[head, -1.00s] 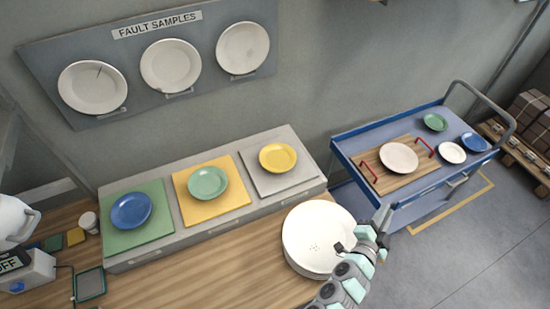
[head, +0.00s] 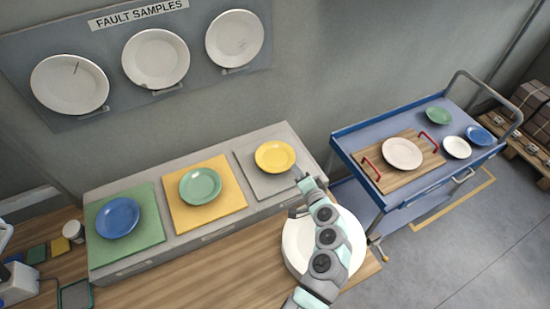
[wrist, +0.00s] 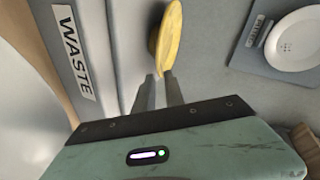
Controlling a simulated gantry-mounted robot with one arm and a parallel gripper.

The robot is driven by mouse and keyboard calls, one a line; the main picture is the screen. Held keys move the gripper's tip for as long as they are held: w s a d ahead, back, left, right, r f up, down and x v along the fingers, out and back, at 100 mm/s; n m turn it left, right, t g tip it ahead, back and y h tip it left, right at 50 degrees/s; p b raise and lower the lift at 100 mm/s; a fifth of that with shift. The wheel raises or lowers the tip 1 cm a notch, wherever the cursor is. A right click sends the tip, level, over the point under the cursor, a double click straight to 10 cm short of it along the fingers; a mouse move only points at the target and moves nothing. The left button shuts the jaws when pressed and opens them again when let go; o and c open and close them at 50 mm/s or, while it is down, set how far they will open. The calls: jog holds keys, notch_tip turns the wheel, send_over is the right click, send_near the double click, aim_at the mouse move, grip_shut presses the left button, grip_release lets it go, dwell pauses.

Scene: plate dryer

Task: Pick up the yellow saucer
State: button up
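The yellow saucer (head: 275,156) lies on the grey pad at the right end of the raised shelf. In the wrist view the yellow saucer (wrist: 168,38) shows nearly edge-on, just beyond my fingertips. My gripper (head: 299,180) is at the saucer's lower right side. In the wrist view my gripper (wrist: 158,78) has its two fingers apart with a narrow gap, and the saucer's near edge is at or between the tips. I cannot tell whether they touch it.
A green saucer (head: 200,186) lies on the yellow pad and a blue saucer (head: 118,217) on the green pad. A white round thing (head: 345,235) stands below my arm. A blue cart (head: 350,150) with plates stands right. The sample board (head: 200,62) hangs behind.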

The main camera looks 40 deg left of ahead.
aim_at(275, 159)
jog(key=x, duration=0.5)
jog(key=shift+w, duration=0.1)
jog(key=shift+w+a+f, duration=0.1)
jog(key=shift+a+f, duration=0.1)
jog(key=shift+f, duration=0.05)
jog(key=shift+c, duration=0.2)
grip_shut()
jog(key=shift+r, duration=0.1)
dwell(1.2)
